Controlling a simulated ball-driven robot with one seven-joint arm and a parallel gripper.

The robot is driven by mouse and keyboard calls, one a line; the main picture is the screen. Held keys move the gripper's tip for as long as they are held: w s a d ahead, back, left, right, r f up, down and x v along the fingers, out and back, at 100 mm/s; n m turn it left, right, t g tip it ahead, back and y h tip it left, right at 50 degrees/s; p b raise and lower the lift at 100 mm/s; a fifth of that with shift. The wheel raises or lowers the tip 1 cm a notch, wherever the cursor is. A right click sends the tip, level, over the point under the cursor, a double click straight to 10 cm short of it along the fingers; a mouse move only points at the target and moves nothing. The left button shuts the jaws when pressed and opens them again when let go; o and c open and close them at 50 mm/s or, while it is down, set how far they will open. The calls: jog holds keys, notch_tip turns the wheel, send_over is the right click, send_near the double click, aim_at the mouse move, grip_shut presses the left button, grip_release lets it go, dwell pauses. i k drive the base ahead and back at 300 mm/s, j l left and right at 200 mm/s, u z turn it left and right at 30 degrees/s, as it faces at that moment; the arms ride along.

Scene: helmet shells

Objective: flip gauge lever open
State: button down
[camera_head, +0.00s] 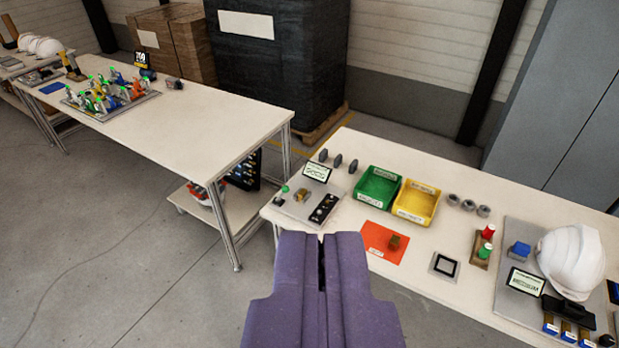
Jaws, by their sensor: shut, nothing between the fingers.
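My purple gripper (321,243) is at the bottom centre, its two fingers together with only a thin dark line between them, and empty. It points toward the front edge of the right-hand table (340,255), apart from everything on it. A grey gauge-like panel (298,215) lies on that table's left end, just beyond my fingertips. It bears a small tilted display (317,172), a green knob (285,189), a tan block (302,195) and a black strip with round parts (323,209). The lever is too small to make out, so I cannot tell its position.
A white helmet (571,262) sits on a grey fixture at right. Another table (190,115) holds a fixture with colourful clamps. Open floor lies at left.

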aim_at(285, 188)
jog(key=i+j+z, duration=0.1)
jog(key=z, duration=0.4)
jog(key=i+j+z, duration=0.25)
jog(key=z, duration=0.25)
jog(key=i+j+z, duration=0.1)
jog(key=j, duration=0.25)
jog(key=i+j, duration=0.25)
jog(key=i+j+z, duration=0.15)
jog(key=j, duration=0.3)
jog(key=i+j, duration=0.2)
jog(key=j, duration=0.15)
jog(key=i+j+z, duration=0.15)
jog(key=j, duration=0.2)
jog(key=i+j, duration=0.15)
jog(key=j, duration=0.25)
jog(key=z, duration=0.05)
